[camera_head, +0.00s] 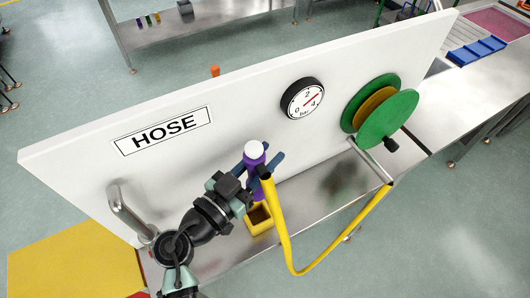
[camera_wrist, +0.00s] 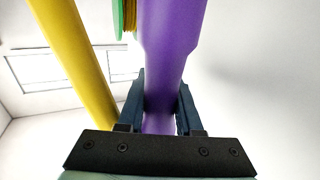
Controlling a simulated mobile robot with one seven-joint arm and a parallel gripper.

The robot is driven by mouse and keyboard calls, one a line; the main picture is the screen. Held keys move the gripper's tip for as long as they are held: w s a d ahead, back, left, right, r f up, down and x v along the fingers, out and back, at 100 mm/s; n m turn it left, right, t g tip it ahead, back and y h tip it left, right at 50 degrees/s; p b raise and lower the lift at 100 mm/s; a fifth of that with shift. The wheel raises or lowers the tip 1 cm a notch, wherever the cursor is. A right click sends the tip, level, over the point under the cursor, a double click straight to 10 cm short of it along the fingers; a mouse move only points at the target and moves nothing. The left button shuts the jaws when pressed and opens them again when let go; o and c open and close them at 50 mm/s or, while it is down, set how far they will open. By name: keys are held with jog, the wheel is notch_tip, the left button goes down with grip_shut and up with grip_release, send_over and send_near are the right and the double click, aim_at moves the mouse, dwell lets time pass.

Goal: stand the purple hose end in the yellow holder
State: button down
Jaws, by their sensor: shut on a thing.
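The purple hose end (camera_head: 255,161), with a white tip, is held in my gripper (camera_head: 264,163) in front of the white panel. In the wrist view the purple hose end (camera_wrist: 170,50) runs between the two dark blue fingers of my gripper (camera_wrist: 160,105), which are shut on it. The yellow holder (camera_head: 259,219) is an open square box on the metal shelf, below the hose end in the head view. The hose end is apart from the holder. The yellow hose (camera_head: 283,235) loops down from beside the hose end and back up toward the reel; it also shows in the wrist view (camera_wrist: 75,65).
The white panel (camera_head: 75,165) carries a HOSE sign (camera_head: 163,130), a pressure gauge (camera_head: 302,98) and a green reel (camera_head: 387,118). A metal pipe (camera_head: 127,212) sticks out at lower left. The shelf (camera_head: 325,190) is bare right of the holder. The hose loop hangs past the shelf's front edge.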

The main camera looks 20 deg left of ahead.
jog(key=shift+b, duration=0.65)
notch_tip(320, 180, down, 6)
jog(key=b, duration=0.6)
jog(key=shift+r+b, duration=0.15)
jog(key=shift+b, duration=0.15)
jog(key=shift+b, duration=1.25)
dwell(1.1)
jog(key=shift+f+b, duration=3.9)
jog(key=shift+b, duration=0.7)
